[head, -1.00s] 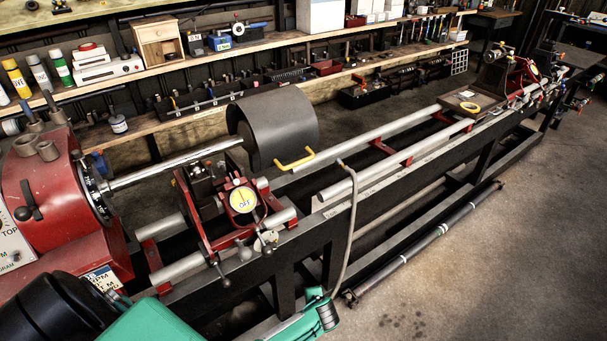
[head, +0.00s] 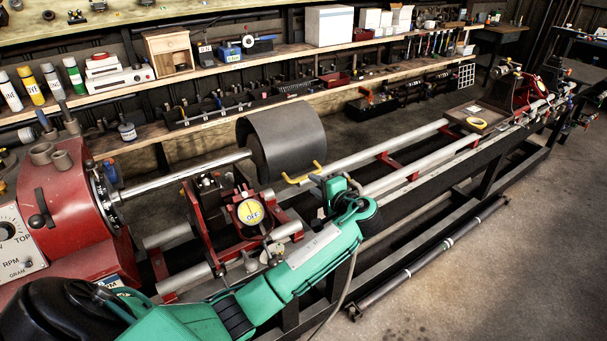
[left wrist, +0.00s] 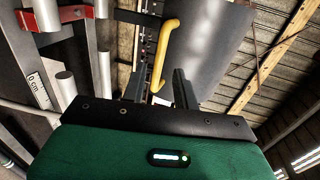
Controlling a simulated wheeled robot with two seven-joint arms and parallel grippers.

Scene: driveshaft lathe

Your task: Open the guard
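The guard (head: 283,135) is a dark grey curved cover around the shaft, with a yellow handle (head: 304,174) on its lower front edge. In the left wrist view the guard (left wrist: 207,45) fills the upper middle, and its yellow handle (left wrist: 167,52) hangs down towards my fingers. My left gripper (left wrist: 158,82) is open, its two dark fingers apart, with the handle's lower end at the gap between them. I cannot tell whether they touch it. In the head view my green left arm reaches to just below and right of the handle; its fingertips are hard to make out. My right gripper is not in view.
The red lathe headstock (head: 70,195) stands at the left, with a steel shaft (head: 180,178) running into the guard. Grey rails (head: 420,163) extend right. Open floor lies at the front right.

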